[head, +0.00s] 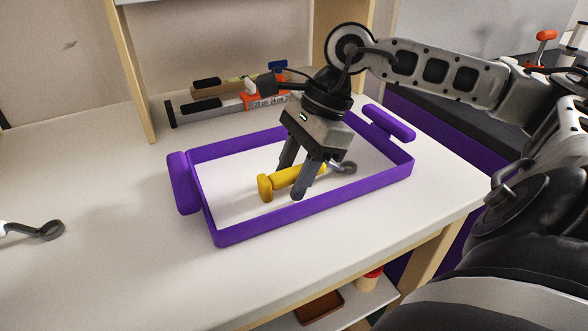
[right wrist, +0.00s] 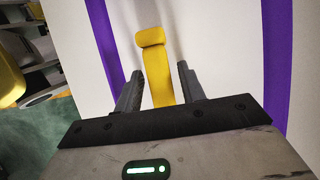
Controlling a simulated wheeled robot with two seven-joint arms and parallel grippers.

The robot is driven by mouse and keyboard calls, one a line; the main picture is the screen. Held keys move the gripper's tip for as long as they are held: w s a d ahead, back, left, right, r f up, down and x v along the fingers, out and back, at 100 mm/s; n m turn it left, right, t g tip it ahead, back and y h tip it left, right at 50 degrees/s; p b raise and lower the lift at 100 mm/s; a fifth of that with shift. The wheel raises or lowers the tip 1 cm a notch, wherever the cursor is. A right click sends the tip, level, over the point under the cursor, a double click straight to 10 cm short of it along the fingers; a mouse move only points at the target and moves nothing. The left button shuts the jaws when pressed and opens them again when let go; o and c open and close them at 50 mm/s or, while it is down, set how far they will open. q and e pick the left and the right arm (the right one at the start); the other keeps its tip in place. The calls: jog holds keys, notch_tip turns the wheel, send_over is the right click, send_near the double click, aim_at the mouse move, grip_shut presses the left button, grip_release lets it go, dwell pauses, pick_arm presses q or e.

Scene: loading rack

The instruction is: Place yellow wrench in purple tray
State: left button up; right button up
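The yellow wrench (head: 266,187) lies inside the purple tray (head: 290,218) in the head view, with its yellow handle to the left and its dark ring end (head: 348,168) to the right. My right gripper (head: 291,182) is over the tray, its fingers pointing down on either side of the handle. In the right wrist view, the yellow handle (right wrist: 154,60) shows between the fingers (right wrist: 160,72), with a gap on both sides, so the gripper is open. Purple tray walls (right wrist: 277,60) show at both sides. My left gripper is not in view.
Levels and other tools (head: 205,107) lie behind the tray. Another wrench with a dark ring end (head: 50,231) lies at the left edge. Wooden shelf posts (head: 128,70) stand at the back.

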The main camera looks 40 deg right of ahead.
jog(key=shift+r+p, duration=0.35)
jog(key=shift+r, duration=0.1)
jog(key=v, duration=1.1)
jog(key=shift+d+r, duration=0.2)
jog(key=shift+r, duration=0.1)
jog(key=shift+s, duration=0.15)
